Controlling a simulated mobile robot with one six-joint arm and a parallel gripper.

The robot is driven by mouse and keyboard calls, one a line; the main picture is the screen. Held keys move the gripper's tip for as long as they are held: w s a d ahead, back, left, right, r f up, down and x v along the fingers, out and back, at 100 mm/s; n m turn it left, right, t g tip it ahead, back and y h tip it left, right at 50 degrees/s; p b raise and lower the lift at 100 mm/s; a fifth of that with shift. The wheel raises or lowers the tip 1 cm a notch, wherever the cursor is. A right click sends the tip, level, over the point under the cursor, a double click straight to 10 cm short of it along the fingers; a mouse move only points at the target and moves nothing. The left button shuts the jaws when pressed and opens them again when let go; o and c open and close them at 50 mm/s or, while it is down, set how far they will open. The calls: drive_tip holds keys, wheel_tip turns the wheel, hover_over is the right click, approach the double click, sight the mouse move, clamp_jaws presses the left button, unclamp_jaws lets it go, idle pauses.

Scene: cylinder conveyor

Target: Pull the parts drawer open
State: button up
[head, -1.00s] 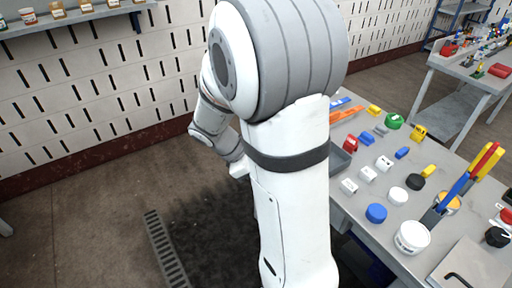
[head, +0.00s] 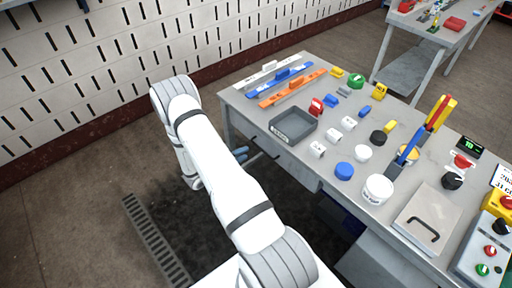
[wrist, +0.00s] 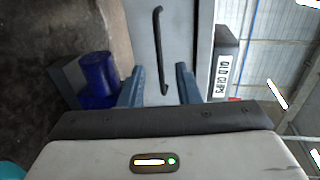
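The drawer front (wrist: 182,35) is a pale grey panel ahead of my gripper in the wrist view. Its handle (wrist: 161,45) is a thin dark bar that runs lengthwise between my fingers in that picture. My gripper (wrist: 160,68) is open, with one blue finger on each side of the handle's near end. I cannot tell how far the fingertips are from the panel, and no grip on the bar shows. In the head view my gripper (head: 241,153) is at the bench's near left side, below the top.
The workbench top (head: 325,180) carries a grey tray (head: 293,126), a white tub (head: 377,190) and several small coloured parts. A blue cylinder (wrist: 97,80) stands left of my fingers in the wrist view. A floor grate (head: 155,240) lies left of the bench.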

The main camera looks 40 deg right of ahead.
drive_tip(key=p+x, duration=0.1)
drive_tip(key=x, duration=0.6)
drive_tip(key=shift+d+f, duration=0.2)
drive_tip(key=shift+d, duration=0.2)
drive_tip(key=shift+c, duration=0.2)
clamp_jaws()
